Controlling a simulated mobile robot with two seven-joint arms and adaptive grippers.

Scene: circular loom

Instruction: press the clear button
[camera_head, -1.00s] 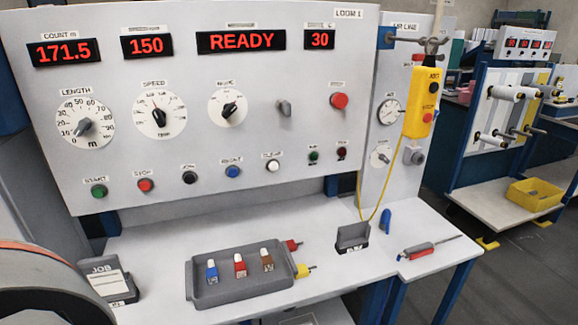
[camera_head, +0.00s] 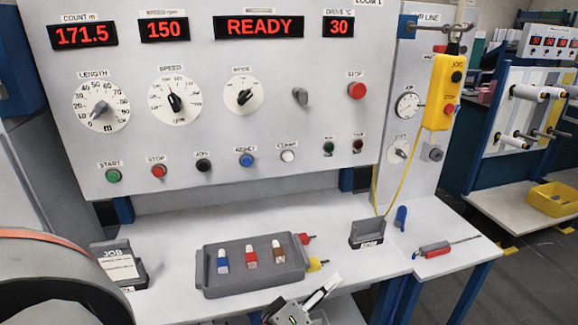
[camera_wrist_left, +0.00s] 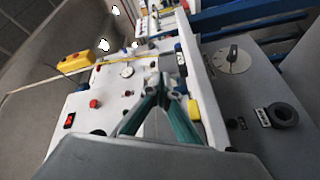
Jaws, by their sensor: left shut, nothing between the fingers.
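The clear button (camera_head: 287,156) is a white round button under a small label. It is the rightmost of the larger buttons in the lower row of the grey control panel (camera_head: 290,185). My left gripper (camera_head: 322,290) shows at the bottom edge of the head view, below and apart from the button, in front of the table edge. In the left wrist view its teal fingers (camera_wrist_left: 157,85) meet at the tips, shut and empty. I cannot tell the clear button apart in the wrist view. My right gripper is not in view.
The blue button (camera_head: 246,160) is left of the clear button. A grey tray (camera_head: 215,285) with coloured pieces is on the table. A black holder (camera_head: 367,233) and a red-handled tool (camera_head: 433,249) lie right. A yellow pendant (camera_head: 443,90) hangs at the panel's right.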

